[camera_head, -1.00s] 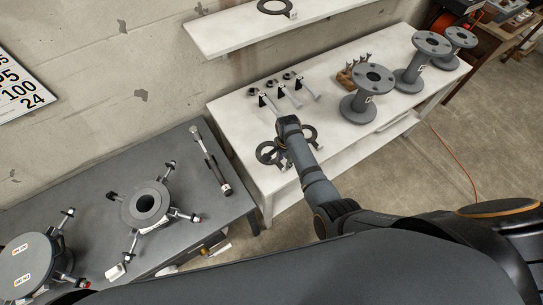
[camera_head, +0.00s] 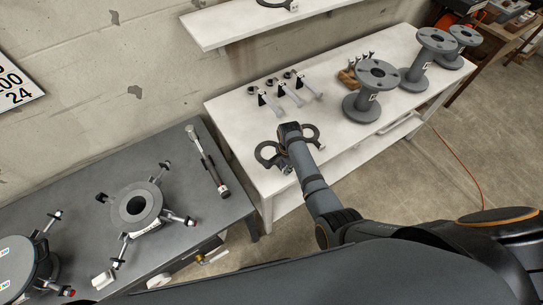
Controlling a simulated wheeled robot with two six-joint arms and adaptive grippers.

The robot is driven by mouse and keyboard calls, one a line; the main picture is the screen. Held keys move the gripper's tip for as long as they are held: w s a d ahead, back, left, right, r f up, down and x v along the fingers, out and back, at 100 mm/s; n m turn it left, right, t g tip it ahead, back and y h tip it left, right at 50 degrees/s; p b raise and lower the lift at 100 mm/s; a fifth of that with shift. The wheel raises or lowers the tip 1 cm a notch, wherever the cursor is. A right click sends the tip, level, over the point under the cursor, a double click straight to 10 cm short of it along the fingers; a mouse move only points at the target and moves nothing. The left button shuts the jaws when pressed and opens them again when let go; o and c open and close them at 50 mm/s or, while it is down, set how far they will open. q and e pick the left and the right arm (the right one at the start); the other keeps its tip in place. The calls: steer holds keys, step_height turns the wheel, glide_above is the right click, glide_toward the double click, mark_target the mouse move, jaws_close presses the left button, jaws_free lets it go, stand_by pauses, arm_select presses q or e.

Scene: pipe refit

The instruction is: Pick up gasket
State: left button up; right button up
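Two dark ring gaskets lie near the front edge of the white table: the left gasket (camera_head: 262,156) and the right gasket (camera_head: 317,134). Each is partly covered by my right arm. A small tag shows near the left one. My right gripper (camera_head: 291,135) is over the table between the two rings. Its fingers are hidden behind the wrist, so I cannot tell whether it is open or touches a ring. A third dark ring (camera_head: 275,3) lies on the wall shelf, cut by the top edge. My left gripper is not in view.
Several small clamp-like tools (camera_head: 268,104) lie behind the gaskets. Grey flanged spools (camera_head: 371,92) stand to the right on the white table (camera_head: 235,118). A dark bench (camera_head: 85,185) at left holds a flange fixture (camera_head: 136,205) and a wrench (camera_head: 208,160).

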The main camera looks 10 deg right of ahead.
jaws_close()
steer(key=shift+r, duration=0.25)
step_height(320, 180, up, 3)
steer(key=shift+w+f, duration=0.15)
steer(key=s+d+r+b, duration=0.2)
steer(key=s+d+r, duration=0.7)
steer(key=s+r, duration=0.1)
steer(key=shift+d, duration=0.35)
